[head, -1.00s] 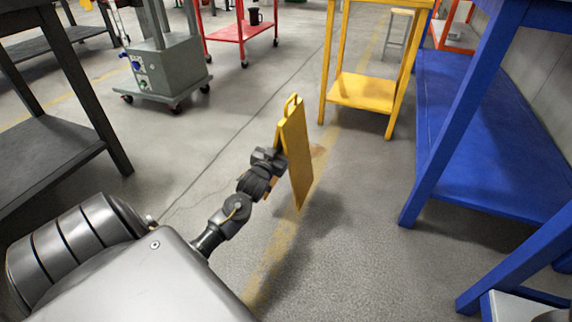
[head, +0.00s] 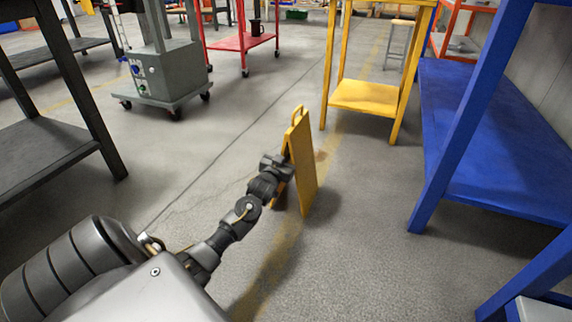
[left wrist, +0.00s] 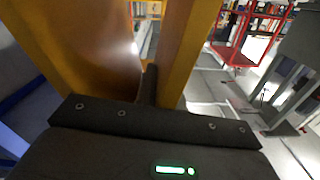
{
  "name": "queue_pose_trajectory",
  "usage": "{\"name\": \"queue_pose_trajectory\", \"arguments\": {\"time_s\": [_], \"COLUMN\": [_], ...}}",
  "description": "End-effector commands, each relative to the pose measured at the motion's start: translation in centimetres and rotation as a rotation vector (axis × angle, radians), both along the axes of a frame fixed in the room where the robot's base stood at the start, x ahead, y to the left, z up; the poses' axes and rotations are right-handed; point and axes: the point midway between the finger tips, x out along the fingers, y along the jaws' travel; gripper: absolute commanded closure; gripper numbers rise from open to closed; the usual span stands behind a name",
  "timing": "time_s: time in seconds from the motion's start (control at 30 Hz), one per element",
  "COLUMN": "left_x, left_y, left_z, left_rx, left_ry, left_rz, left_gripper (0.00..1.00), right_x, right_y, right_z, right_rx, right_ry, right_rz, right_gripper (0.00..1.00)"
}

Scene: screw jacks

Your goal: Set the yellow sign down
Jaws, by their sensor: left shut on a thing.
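The yellow sign (head: 304,165) is in the middle of the head view, upright, with a handle loop at its top. Its two panels stand slightly apart at the bottom. My left gripper (head: 284,164) is at the sign's left side and is shut on it. In the left wrist view the sign's yellow panels (left wrist: 185,50) rise close in front of the dark gripper (left wrist: 150,90). The fingertips are mostly hidden by the sign. The sign's lower edge is at or very near the floor; I cannot tell whether it touches. My right gripper is out of view.
A yellow stand (head: 365,98) is just behind the sign. A blue bench (head: 500,150) stands at the right and a dark table (head: 45,150) at the left. A grey wheeled machine (head: 165,75) and a red cart (head: 240,45) are farther back. Floor around the sign is clear.

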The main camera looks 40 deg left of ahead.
Motion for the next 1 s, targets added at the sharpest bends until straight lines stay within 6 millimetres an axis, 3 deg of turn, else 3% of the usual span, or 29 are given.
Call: {"name": "queue_pose_trajectory", "arguments": {"time_s": [0.07, 0.47, 0.5, 0.63, 1.0], "left_x": [0.0, 0.0, 0.0, 0.0, -0.4], "left_y": [0.0, 0.1, 0.0, 0.0, -0.1], "left_z": [-0.7, -0.7, -0.9, -0.9, -0.5], "left_rx": [0.002, 0.001, 0.000, 0.000, 0.000], "left_ry": [-0.008, -0.006, 0.000, 0.000, 0.000], "left_rz": [0.000, 0.001, 0.001, 0.001, 0.000], "left_gripper": [1.00, 1.00, 0.85, 0.68, 0.68], "right_x": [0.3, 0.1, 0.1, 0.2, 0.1], "right_y": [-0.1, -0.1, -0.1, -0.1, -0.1], "right_z": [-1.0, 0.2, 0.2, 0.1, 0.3], "right_rx": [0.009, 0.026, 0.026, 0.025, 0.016], "right_ry": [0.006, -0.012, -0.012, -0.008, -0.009], "right_rz": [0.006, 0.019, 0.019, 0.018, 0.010], "right_gripper": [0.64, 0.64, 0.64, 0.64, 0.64]}}
